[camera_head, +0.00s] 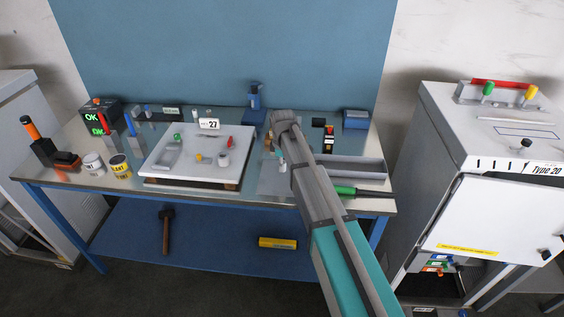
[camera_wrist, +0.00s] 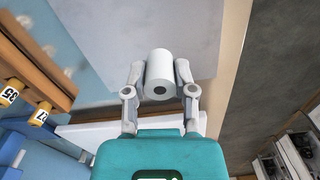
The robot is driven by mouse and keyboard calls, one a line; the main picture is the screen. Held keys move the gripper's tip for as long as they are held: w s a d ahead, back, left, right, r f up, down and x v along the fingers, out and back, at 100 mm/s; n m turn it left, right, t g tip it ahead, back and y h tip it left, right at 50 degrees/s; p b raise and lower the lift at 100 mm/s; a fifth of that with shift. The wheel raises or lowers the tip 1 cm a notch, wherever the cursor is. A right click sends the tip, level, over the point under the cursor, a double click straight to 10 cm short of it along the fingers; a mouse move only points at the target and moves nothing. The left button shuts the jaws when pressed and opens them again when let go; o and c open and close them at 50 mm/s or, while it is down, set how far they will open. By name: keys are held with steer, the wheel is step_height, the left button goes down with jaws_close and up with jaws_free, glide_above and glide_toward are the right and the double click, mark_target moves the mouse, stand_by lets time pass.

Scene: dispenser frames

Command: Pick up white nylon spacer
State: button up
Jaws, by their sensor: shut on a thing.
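The white nylon spacer (camera_wrist: 159,66) is a plain white cylinder with a dark hole in its end. In the wrist view it sits between the two grey fingers of my gripper (camera_wrist: 160,78), which is shut on it with a finger at each side. Below it in that view is a pale grey flat surface (camera_wrist: 120,30); I cannot tell if the spacer touches it. In the head view my arm hides most of the gripper, and a small white piece (camera_head: 282,168) shows just left of the arm, above the bench.
A grey tray (camera_head: 350,166) and a green-handled tool (camera_head: 345,190) lie right of my arm. Two cans (camera_head: 120,166) stand left. An open cabinet (camera_head: 440,130) stands right.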

steer(key=s+d+r+p, duration=0.2)
steer(key=s+r+p, duration=0.4)
steer(key=s, duration=0.5)
steer(key=shift+s+d+r+p, duration=0.35)
steer(key=shift+d+r+p, duration=0.05)
steer(key=shift+r, duration=0.5)
